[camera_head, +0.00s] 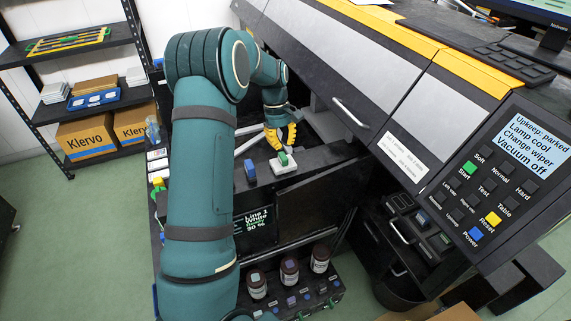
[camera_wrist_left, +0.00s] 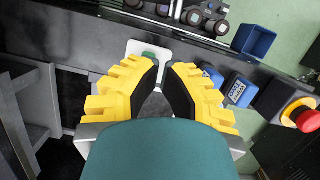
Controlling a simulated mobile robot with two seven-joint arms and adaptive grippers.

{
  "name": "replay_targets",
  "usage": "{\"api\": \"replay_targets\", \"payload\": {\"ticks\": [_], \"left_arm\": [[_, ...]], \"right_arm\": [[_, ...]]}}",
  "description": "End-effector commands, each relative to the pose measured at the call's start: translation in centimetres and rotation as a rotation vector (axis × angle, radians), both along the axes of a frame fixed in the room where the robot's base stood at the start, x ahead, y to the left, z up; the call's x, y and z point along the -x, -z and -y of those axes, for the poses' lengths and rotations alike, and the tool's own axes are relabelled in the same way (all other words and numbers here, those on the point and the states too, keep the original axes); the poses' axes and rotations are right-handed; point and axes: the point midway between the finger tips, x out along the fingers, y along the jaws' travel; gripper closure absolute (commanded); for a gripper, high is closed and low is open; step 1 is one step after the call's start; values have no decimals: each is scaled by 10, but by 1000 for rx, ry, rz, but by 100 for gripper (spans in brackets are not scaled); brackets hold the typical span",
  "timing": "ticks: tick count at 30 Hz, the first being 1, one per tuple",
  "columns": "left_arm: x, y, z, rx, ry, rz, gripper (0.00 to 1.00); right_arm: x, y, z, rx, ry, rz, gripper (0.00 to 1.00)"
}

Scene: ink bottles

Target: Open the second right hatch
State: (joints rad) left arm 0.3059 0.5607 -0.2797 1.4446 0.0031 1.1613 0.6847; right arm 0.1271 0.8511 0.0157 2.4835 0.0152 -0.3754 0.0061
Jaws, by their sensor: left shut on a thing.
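My left gripper (camera_head: 281,144) is over the ledge of the machine, its yellow fingers pointing down at a small green piece (camera_head: 284,158) on a white base (camera_head: 287,167). The wrist view shows my left gripper (camera_wrist_left: 168,72) with the green piece (camera_wrist_left: 150,54) at its fingertips, partly hidden by a finger. It is shut on this piece. On the machine's front, a grey hatch panel (camera_head: 325,75) carries a pale bar handle (camera_head: 352,117). Lower right are dark compartments with curved handles (camera_head: 400,231). I cannot tell which one is the second right hatch. My right gripper is not in view.
A control panel (camera_head: 497,190) is at the right. Dark bottles (camera_head: 289,269) stand in a low rack in front. Blue blocks (camera_wrist_left: 239,90) and a red emergency button (camera_wrist_left: 303,115) are near the fingers. Shelving (camera_head: 85,100) with boxes is at the left; green floor is open there.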

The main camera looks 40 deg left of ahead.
Motion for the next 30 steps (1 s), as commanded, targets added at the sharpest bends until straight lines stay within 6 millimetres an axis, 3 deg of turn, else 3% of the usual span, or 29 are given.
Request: {"api": "replay_targets", "payload": {"ticks": [16,23,30], "left_arm": [[9,96,24,3,8,-7,100],[19,94,52,2,8,-3,100],[23,94,61,0,7,-3,100]], "right_arm": [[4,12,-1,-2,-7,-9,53],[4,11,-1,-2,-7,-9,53],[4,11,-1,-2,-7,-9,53]]}}
